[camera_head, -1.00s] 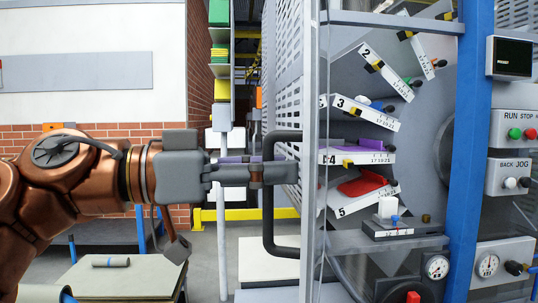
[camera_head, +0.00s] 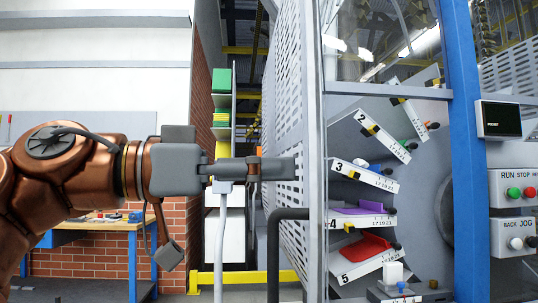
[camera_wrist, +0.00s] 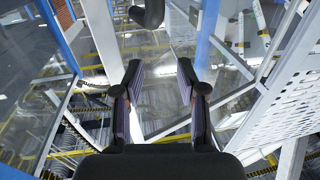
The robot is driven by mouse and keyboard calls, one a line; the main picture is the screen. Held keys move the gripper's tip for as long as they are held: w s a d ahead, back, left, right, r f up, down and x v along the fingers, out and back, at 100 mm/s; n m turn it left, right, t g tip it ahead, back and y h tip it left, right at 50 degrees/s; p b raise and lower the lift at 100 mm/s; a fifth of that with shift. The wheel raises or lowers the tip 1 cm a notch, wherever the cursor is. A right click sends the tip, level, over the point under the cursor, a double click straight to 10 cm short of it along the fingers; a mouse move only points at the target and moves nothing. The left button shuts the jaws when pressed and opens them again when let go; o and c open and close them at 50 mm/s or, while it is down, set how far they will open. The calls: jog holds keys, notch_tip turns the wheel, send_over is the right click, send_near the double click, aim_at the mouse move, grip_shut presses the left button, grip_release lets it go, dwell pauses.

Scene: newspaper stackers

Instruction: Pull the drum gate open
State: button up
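The drum gate is a perforated grey metal panel (camera_head: 284,110), seen at a steep angle left of the drum; I cannot tell whether it is ajar. Its black bent-bar handle (camera_head: 273,250) sticks out to the left and runs below the picture. My gripper (camera_head: 285,169) is in front of the panel, above the handle's top bend and apart from it. In the wrist view my gripper (camera_wrist: 159,68) has its two fingers spread with nothing between them. A dark rounded piece (camera_wrist: 147,12), possibly the handle, shows beyond the fingertips. The drum's numbered pockets (camera_head: 367,178) hold coloured items.
A blue post (camera_head: 468,150) with a RUN/STOP button box (camera_head: 517,188) stands at the right. A yellow floor rail (camera_head: 240,278) and a grey post (camera_head: 221,240) are behind my arm. A workbench (camera_head: 95,226) stands at the left by a brick wall.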

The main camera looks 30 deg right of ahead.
jog(key=shift+d+r, duration=0.15)
jog(key=shift+d, duration=0.1)
jog(key=shift+w+a+r+b, duration=0.1)
jog(key=shift+r+b, duration=0.2)
jog(key=shift+r, duration=0.1)
dwell(0.3)
jog(key=shift+f, duration=0.3)
dwell(0.5)
jog(key=shift+f, duration=0.35)
jog(key=shift+f, duration=0.1)
jog(key=shift+f, duration=0.4)
jog(key=shift+f, duration=0.1)
